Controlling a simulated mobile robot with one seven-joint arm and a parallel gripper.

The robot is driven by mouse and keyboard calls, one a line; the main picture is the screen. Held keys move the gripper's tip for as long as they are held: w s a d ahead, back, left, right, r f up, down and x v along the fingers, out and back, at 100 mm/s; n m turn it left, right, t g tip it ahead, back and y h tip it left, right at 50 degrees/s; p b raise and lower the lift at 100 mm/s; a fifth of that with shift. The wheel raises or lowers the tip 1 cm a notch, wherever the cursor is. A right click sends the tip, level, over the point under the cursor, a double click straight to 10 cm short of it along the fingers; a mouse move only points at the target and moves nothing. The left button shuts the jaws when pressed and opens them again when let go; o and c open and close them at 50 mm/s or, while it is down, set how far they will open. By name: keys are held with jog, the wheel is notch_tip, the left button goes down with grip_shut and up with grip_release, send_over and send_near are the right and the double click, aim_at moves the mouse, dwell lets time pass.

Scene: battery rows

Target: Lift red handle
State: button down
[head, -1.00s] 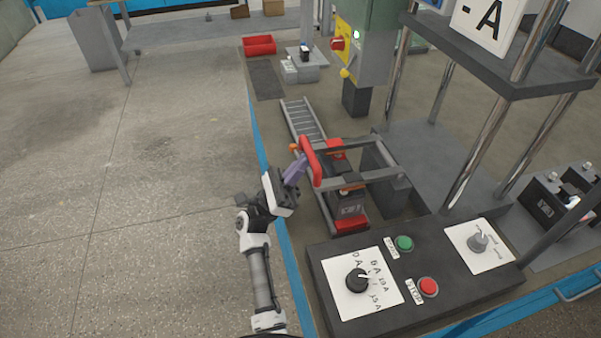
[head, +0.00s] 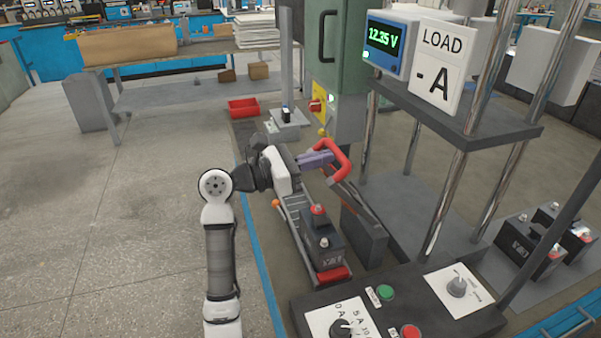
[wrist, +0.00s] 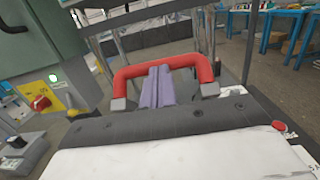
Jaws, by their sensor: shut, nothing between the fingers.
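The red handle (head: 345,160) is a U-shaped bar on grey arms, raised above the battery (head: 320,240) in the head view. In the wrist view the red handle (wrist: 205,70) spans ahead of the fingers, its two ends running down to grey arms. My gripper (head: 330,158) has its purple fingers together, with nothing held between them. The fingers (wrist: 160,78) lie inside the handle's loop, tips close to its crossbar. I cannot tell whether they touch it.
The battery sits in a red-ended holder at the end of a roller track (head: 290,200). A control box (head: 400,310) stands in front, and a metal-post rack (head: 465,130) stands to the right. A green cabinet (head: 338,80) is behind. Open floor (head: 130,200) lies to the left.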

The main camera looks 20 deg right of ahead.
jog(key=d+r+y+p, duration=0.1)
jog(key=d+r+y, duration=0.3)
jog(key=d, duration=0.6)
jog(key=shift+d+y, duration=0.2)
jog(key=shift+y, duration=0.2)
jog(key=shift+s+d, duration=0.1)
jog(key=shift+d, duration=0.05)
jog(key=shift+r, duration=0.1)
